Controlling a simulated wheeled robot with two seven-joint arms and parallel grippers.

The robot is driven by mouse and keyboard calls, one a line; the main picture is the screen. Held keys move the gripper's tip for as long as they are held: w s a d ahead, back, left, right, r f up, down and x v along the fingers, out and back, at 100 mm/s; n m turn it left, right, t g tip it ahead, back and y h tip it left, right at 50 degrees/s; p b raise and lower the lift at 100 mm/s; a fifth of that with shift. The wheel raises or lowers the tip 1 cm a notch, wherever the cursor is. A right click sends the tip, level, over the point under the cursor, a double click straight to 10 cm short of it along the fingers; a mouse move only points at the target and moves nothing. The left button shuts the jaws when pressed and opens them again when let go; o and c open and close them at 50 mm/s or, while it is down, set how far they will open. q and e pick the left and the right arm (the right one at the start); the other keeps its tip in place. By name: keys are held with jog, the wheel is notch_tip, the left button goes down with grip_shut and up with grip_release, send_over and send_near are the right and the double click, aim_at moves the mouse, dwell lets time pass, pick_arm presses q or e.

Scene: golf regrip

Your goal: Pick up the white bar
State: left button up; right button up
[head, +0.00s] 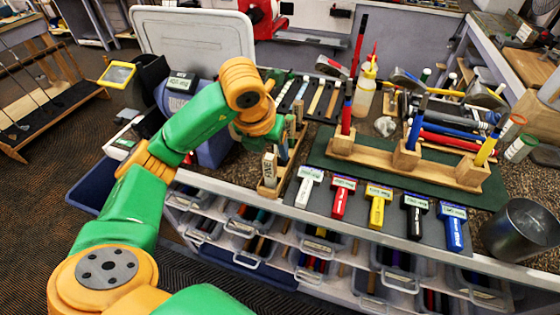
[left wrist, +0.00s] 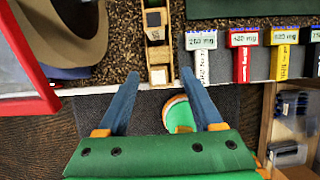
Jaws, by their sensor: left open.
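The white bar (head: 309,186) is a T-shaped piece with a labelled head, lying on the dark bench mat at the left end of a row of similar coloured bars. In the left wrist view the white bar (left wrist: 201,62) shows at upper right, its narrow end close to the right-hand fingertip. My left gripper (left wrist: 160,74) is open, its two blue fingers apart with nothing held. The wooden holder (left wrist: 158,52) shows ahead of the gap between the fingers. In the head view my arm hides most of this gripper. My right gripper is not in view.
Red (head: 342,197), yellow (head: 378,205), black (head: 414,215) and blue (head: 452,226) bars lie right of the white one. A wooden stand (head: 405,160) with upright tools is behind them. A metal cup (head: 521,229) stands at right. Drawers sit below the bench edge.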

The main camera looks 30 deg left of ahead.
aim_at(269, 158)
pick_arm(q)
jog(key=shift+s+a+f+p, duration=0.1)
jog(key=shift+s+f+p, duration=0.15)
jog(key=shift+f+p, duration=0.25)
jog(key=shift+s+a+f+p, duration=0.1)
jog(key=shift+s+f+p, duration=0.1)
jog(key=shift+f+p, duration=0.3)
jog(key=shift+x, duration=1.25)
jog(key=shift+w+d+f, duration=0.15)
jog(key=shift+w+f, duration=0.05)
jog(key=shift+w, duration=0.2)
jog(key=c, duration=0.3)
jog(key=shift+s+r, duration=0.15)
jog(key=shift+s, duration=0.1)
grip_shut()
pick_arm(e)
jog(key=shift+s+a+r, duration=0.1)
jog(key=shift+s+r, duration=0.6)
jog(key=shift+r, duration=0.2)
pick_arm(q)
jog(key=shift+w, duration=0.15)
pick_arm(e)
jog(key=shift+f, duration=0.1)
